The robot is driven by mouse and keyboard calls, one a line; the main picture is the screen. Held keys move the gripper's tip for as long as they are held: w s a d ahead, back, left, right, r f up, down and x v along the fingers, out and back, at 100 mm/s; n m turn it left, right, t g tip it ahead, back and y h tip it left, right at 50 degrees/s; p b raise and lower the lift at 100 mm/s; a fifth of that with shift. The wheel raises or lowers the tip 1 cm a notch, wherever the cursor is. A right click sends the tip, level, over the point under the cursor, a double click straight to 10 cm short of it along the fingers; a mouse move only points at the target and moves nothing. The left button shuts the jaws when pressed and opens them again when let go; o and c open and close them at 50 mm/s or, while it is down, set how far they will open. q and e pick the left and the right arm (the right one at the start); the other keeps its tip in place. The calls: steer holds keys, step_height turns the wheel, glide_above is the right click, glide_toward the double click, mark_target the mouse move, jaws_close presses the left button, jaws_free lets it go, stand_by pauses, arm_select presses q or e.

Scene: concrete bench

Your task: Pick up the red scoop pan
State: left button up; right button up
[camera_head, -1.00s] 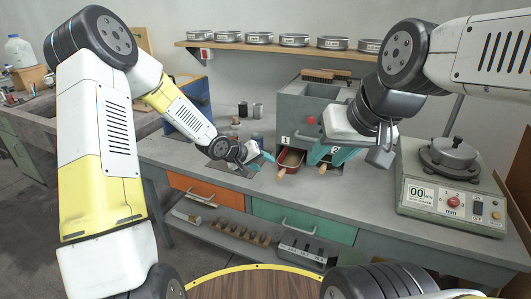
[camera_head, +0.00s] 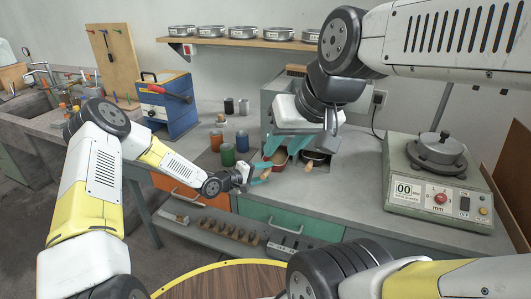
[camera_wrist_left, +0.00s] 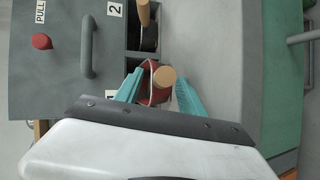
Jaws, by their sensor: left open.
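The red scoop pan (camera_head: 279,158) sits in the slot marked 1 of the grey box on the bench, its wooden handle (camera_wrist_left: 164,77) sticking out towards me. My left gripper (camera_head: 260,177) is open at this handle. In the left wrist view, my left gripper's (camera_wrist_left: 158,90) teal fingers stand on either side of the handle and pan rim, not closed on them. My right gripper (camera_head: 286,150) hangs in front of the grey box with its teal fingers apart. It partly hides the red pan and the slots.
A dark second pan (camera_head: 313,156) with a wooden handle sits in slot 2, close beside the red one. The grey box (camera_head: 350,128) stands behind both. Several coloured jars (camera_head: 228,154) stand left. A grey-green machine (camera_head: 440,190) stands right, with bare bench between.

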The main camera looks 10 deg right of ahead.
arm_select(q)
steer(key=shift+x, duration=1)
jaws_close()
stand_by(0.7)
